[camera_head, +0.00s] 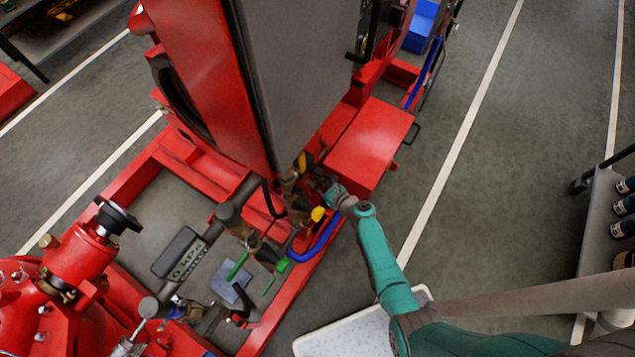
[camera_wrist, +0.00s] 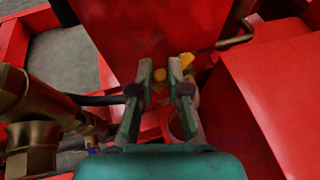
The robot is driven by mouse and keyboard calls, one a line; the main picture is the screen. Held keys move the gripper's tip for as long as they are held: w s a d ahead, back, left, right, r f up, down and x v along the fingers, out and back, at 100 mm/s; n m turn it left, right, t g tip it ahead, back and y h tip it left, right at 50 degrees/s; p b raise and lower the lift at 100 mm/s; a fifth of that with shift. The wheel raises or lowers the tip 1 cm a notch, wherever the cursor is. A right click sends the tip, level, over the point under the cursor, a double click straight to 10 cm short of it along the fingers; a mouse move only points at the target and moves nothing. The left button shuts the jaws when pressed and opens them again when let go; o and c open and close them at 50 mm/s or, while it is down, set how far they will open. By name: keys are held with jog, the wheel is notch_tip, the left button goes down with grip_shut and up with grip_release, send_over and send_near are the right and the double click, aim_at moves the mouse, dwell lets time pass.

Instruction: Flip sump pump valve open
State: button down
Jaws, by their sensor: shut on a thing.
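A brass pipe assembly (camera_head: 292,190) stands at the lower edge of the grey panel. A yellow valve handle (camera_head: 302,161) shows at its top, and a second yellow handle (camera_head: 318,214) sits lower down. I cannot read which one is the sump pump valve. My gripper (camera_head: 322,184) reaches in from the right beside the brass fittings. In the wrist view, my gripper (camera_wrist: 161,70) has its fingers close together around a small yellowish part of a valve. A yellow handle piece (camera_wrist: 187,60) shows at the right fingertip. The fingers hide most of the valve.
A red box (camera_head: 372,145) stands close to the right of my gripper. A blue hose (camera_head: 318,240) and green handles (camera_head: 238,266) lie below. A large brass pipe (camera_wrist: 35,105) is at left in the wrist view. Open floor (camera_head: 500,200) lies to the right.

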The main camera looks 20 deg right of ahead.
jog(key=shift+d, duration=0.1)
jog(key=shift+w+d+n+g+y, duration=0.1)
jog(key=shift+d+n+g+y, duration=0.5)
jog(key=shift+n+g+y, duration=0.45)
jog(key=shift+s+d+n+g+y, duration=0.1)
jog(key=shift+d+n+g+y, duration=0.55)
jog(key=shift+n+y, duration=0.6)
jog(key=shift+w+d+n+g+y, duration=0.1)
jog(key=shift+d+n+g+y, duration=0.4)
jog(key=shift+n+g+y, duration=0.65)
jog(key=shift+n, duration=0.35)
jog(key=c, duration=1.1)
grip_release()
jog(key=shift+c, duration=0.2)
jog(key=shift+d, duration=0.1)
jog(key=v, duration=1.2)
